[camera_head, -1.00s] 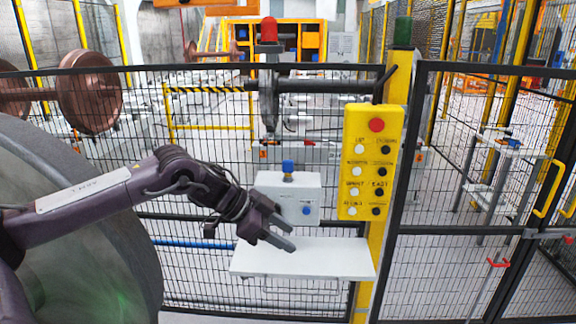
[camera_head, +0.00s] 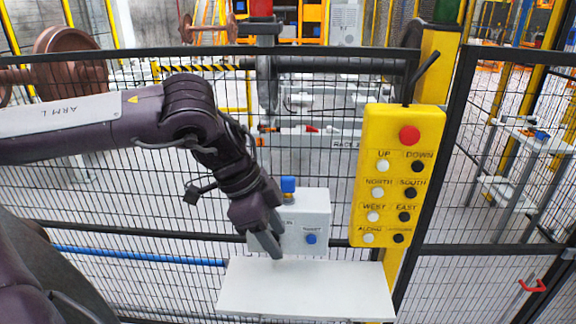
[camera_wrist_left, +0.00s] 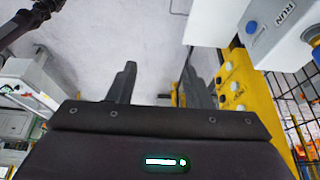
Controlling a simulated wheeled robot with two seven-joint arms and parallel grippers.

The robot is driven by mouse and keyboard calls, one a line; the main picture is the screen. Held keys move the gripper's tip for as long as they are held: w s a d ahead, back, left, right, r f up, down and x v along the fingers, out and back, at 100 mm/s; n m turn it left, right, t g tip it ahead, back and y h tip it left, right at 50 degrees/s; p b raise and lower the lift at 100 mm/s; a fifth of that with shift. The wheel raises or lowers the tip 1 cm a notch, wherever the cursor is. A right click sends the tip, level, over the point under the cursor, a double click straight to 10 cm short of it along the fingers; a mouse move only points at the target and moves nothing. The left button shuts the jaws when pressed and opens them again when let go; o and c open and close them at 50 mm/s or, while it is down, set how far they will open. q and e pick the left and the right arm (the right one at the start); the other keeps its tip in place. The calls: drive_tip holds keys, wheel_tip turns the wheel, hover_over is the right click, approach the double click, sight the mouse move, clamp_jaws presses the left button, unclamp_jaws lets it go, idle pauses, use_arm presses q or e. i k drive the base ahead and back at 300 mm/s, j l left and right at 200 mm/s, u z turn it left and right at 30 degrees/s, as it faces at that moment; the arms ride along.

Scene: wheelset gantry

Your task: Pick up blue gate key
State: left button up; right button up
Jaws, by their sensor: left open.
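The blue gate key (camera_head: 288,186) stands upright on top of a white control box (camera_head: 315,220) on the fence. In the left wrist view, a blue part that looks like the key (camera_wrist_left: 316,54) is cut off at the right edge, beside the box (camera_wrist_left: 282,30) marked RUN. My left gripper (camera_head: 269,244) points downward in front of the box's left part, below and to the left of the key. Its fingers (camera_wrist_left: 160,88) are apart with nothing between them. My right gripper is not in view.
A white shelf (camera_head: 300,292) juts out under the box. A yellow button panel (camera_head: 398,175) with a red button is mounted to the right. The black mesh fence (camera_head: 110,190) runs behind my arm. A blue button (camera_head: 310,239) is on the box's front.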

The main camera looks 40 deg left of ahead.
sight(287, 184)
drive_tip(key=i+j, duration=0.75)
